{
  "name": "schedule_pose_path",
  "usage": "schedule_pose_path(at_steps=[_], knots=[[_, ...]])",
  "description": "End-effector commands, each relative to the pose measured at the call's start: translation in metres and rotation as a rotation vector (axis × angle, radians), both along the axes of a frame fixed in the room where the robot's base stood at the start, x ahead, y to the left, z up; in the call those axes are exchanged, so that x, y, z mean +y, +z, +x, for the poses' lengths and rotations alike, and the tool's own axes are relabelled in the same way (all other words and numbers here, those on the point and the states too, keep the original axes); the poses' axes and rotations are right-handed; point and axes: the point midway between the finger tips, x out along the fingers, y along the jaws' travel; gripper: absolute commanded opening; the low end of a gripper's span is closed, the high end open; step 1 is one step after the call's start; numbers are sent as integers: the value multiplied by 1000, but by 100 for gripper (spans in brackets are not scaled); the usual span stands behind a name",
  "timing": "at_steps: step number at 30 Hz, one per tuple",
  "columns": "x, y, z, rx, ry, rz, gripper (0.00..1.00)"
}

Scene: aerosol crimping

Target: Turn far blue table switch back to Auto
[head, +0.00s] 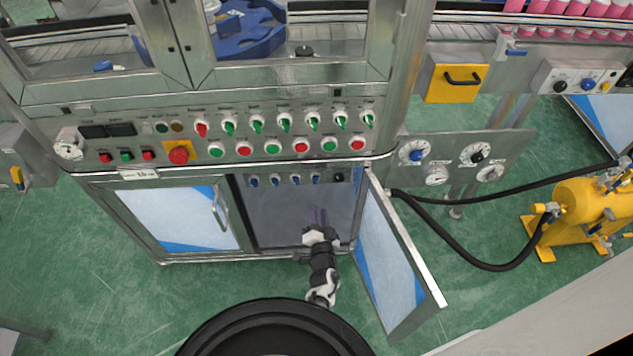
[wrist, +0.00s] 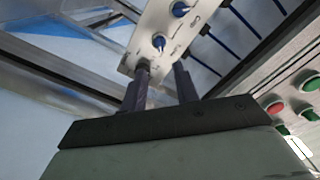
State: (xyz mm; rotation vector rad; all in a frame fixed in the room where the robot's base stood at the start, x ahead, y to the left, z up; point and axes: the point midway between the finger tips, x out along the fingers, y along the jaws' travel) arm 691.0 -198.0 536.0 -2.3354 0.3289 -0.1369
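A row of small blue switches, including the rightmost blue one (head: 315,179), sits on a strip (head: 264,183) at the top of the open cabinet under the console. A black knob (head: 339,177) is at the strip's right end. My gripper (head: 318,213) is in the cabinet opening, below the strip, with its fingers apart and empty. In the wrist view, my gripper (wrist: 162,78) points at the pale strip (wrist: 150,20), with a blue switch (wrist: 158,41) just beyond the fingertips and another blue switch (wrist: 180,9) farther up.
The open cabinet door (head: 392,255) stands close to the right of my arm. The closed door (head: 180,216) is on the left. Above is the console (head: 225,170) with red and green buttons. A gauge panel (head: 455,150) and yellow tank (head: 580,205) with hoses stand right.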

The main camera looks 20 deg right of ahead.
Motion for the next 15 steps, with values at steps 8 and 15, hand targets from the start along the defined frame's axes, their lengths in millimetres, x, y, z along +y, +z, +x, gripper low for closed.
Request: schedule_pose_path(at_steps=[8, 15], knots=[[-19, -4, 59, -1, 0, -6, 30], [-28, -4, 97, -2, 1, -4, 30]])
